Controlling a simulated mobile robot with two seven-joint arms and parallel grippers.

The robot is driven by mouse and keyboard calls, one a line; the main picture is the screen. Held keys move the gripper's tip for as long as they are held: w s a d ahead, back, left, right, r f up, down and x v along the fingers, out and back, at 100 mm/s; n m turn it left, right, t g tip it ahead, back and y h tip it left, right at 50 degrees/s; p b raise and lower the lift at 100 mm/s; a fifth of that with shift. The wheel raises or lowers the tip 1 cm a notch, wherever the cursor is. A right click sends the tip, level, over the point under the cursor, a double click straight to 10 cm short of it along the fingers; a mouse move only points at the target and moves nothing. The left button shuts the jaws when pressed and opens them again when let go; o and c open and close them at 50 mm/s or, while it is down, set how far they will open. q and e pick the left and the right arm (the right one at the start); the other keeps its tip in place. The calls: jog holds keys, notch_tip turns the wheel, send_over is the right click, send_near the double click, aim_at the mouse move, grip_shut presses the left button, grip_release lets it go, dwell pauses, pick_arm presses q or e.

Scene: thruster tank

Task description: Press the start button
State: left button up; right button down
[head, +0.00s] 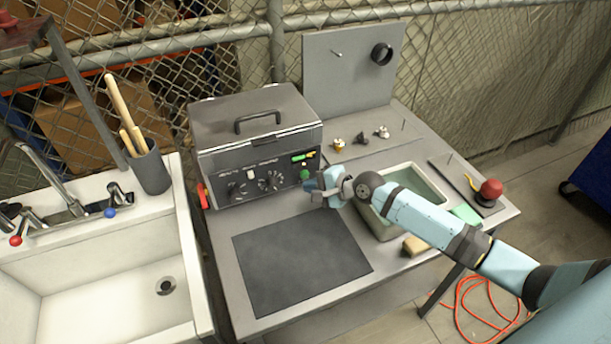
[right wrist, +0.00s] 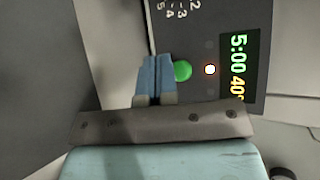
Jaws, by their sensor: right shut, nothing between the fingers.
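The grey tank machine (head: 255,150) stands on the table with its lid down. On its front panel are a lit display (head: 303,156) and a round green button (head: 305,174). In the right wrist view the display (right wrist: 238,66) reads 5:00 and 40, and the green button (right wrist: 183,70) sits beside a small white light (right wrist: 210,70). My right gripper (head: 309,185) is shut and empty, its fingertips close to the panel just below the green button. Its blue fingers (right wrist: 156,60) show beside the button; I cannot tell whether they touch the panel. My left gripper is not in view.
A basin (head: 440,195) lies under my right forearm. A dark mat (head: 300,262) covers the front of the table. A red knob (head: 491,188) stands at the right, a sponge (head: 415,246) near the front edge. A white sink (head: 110,290) is at the left.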

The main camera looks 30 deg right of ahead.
jog(key=shift+w, duration=0.15)
dwell(0.5)
jog(key=shift+w, duration=0.3)
jog(key=shift+w, duration=0.45)
dwell(0.6)
jog(key=shift+s, duration=0.15)
jog(key=shift+s+p, duration=0.6)
jog(key=shift+p, duration=0.1)
jog(key=shift+s, duration=0.15)
